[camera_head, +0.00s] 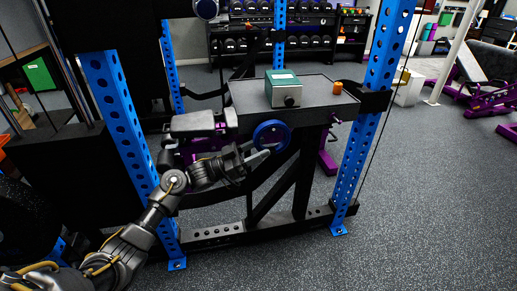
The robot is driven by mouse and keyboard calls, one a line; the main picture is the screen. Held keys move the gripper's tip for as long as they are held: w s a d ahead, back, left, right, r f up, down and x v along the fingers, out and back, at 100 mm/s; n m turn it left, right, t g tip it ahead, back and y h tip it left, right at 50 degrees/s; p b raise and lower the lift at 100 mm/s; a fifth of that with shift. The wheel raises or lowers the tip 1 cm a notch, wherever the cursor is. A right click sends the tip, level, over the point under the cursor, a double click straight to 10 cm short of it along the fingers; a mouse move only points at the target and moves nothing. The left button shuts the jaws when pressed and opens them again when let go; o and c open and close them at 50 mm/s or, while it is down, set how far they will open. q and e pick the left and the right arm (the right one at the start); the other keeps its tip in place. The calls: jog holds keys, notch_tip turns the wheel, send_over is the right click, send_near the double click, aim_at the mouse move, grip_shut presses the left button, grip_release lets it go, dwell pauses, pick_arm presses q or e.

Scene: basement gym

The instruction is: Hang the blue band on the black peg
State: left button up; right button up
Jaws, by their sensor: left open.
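The blue band (257,141) is a dark blue ring in front of the grey-topped stand (310,92), just below its front edge. My left gripper (259,156) reaches in from the left at the ring's lower left side. Its jaws are open, and its fingers overlap or come very close to the ring; I cannot tell whether they touch it. I cannot make out the black peg for certain against the dark stand, nor whether the ring rests on anything. My right gripper is out of view.
A green-grey box (283,90) and a small orange object (337,88) sit on the stand. Blue perforated uprights (119,120) (372,125) flank it. A grey padded piece (197,124) is above my left forearm. The floor at the right front is clear.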

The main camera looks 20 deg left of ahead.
pick_arm(q)
jog(key=v, duration=1)
jog(key=shift+s+a, duration=0.15)
jog(key=shift+f, duration=0.15)
